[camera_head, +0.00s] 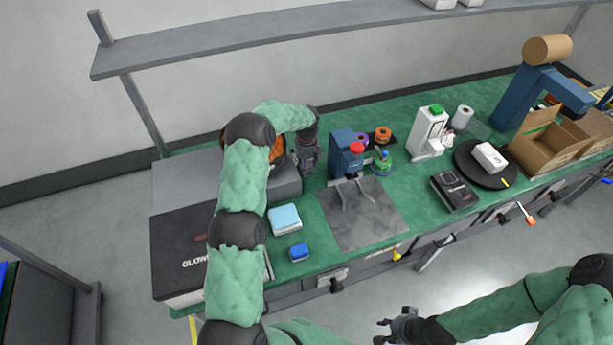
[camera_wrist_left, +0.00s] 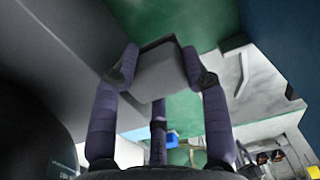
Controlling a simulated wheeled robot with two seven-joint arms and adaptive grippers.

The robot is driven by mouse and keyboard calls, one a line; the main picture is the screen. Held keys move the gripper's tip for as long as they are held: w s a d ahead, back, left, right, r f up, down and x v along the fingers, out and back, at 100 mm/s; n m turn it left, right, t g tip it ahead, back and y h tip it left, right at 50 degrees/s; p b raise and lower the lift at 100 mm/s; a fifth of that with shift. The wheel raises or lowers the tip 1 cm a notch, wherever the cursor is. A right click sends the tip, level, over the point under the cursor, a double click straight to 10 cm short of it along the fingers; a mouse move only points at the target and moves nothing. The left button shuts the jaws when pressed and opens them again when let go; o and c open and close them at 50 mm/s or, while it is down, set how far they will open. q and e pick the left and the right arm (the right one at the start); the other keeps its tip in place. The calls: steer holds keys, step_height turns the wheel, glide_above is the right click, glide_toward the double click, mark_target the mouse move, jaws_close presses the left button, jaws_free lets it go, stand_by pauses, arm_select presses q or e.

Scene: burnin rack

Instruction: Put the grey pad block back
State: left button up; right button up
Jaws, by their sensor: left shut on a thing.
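My left gripper (camera_head: 308,158) is at the back left of the green bench, between a grey box and a blue device. In the left wrist view its fingers (camera_wrist_left: 160,72) are shut on the grey pad block (camera_wrist_left: 152,76), a small dark-grey block held between the fingertips. The block cannot be made out in the head view, where the gripper and arm hide it. Green bench surface shows behind it in the wrist view. My right gripper (camera_head: 393,325) is empty and open, low in front of the bench over the floor.
The blue device with a red top (camera_head: 346,156) stands close right of my left gripper, beside a grey mat (camera_head: 362,228). A grey box (camera_head: 285,181) is close left. A shelf (camera_head: 250,36) spans above.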

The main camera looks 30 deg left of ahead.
mark_target(307, 180)
arm_select(q)
steer(key=shift+f, duration=3)
steer(key=shift+b, duration=0.35)
steer(key=o, duration=1.2)
steer(key=shift+f, duration=0.1)
steer(key=shift+o, duration=0.2)
steer(key=shift+r, duration=0.2)
step_height(307, 180, up, 12)
steer(key=shift+f+p, duration=0.1)
steer(key=shift+p, duration=0.6)
